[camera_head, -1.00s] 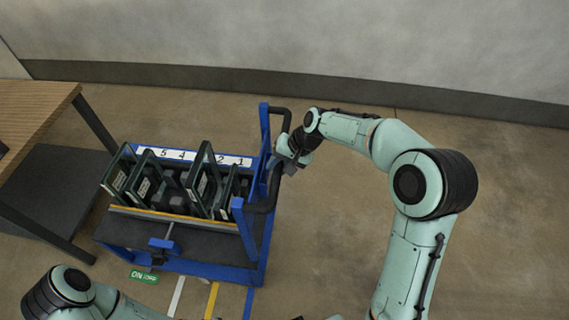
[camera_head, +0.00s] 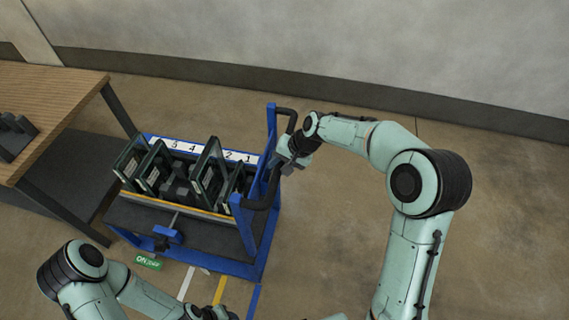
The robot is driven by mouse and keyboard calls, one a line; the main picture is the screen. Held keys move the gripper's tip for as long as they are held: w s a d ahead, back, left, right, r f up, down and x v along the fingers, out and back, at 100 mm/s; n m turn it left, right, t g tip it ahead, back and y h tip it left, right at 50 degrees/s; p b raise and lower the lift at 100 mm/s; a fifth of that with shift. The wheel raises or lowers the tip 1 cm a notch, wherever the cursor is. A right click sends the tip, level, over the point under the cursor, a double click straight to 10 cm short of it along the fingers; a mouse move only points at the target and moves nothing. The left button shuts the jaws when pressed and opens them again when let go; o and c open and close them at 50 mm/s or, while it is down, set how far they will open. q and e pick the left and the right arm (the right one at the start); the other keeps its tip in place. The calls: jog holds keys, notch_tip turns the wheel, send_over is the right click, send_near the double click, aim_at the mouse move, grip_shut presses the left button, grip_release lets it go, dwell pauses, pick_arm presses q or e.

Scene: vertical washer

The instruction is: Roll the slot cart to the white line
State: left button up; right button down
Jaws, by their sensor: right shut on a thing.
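The blue slot cart (camera_head: 262,245) stands left of centre, with numbered slots and several dark green-framed panels (camera_head: 207,172) upright in it. A dark handle is on its right side (camera_head: 287,116). My right gripper (camera_head: 287,161) is shut on this handle. The white line (camera_head: 186,283) is on the floor in front of the cart, beside a yellow line (camera_head: 219,290) and a blue line (camera_head: 253,302). My left arm comes in at the lower left; its gripper (camera_head: 212,313) is at the bottom edge, mostly cut off, and its jaws cannot be made out.
A wooden table (camera_head: 50,90) with dark items (camera_head: 15,135) on it stands at the left, its leg close to the cart. The wall runs behind. The floor right of the cart is clear.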

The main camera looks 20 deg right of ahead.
pick_arm(q)
jog(key=shift+w+r+p, duration=0.85)
jog(key=shift+w+r, duration=0.4)
jog(key=shift+w, duration=0.15)
pick_arm(e)
jog(key=w+a, duration=0.3)
jog(key=a, duration=0.2)
pick_arm(q)
jog(key=shift+a, duration=0.1)
pick_arm(e)
jog(key=shift+w, duration=0.1)
pick_arm(q)
jog(key=shift+r, duration=0.1)
jog(key=shift+w+r+t+p, duration=0.3)
jog(key=shift+w+p, duration=0.05)
jog(key=shift+w, duration=0.15)
pick_arm(e)
jog(key=w+a, duration=0.2)
jog(key=a, duration=0.1)
jog(key=w+a, duration=0.1)
jog(key=a, duration=0.1)
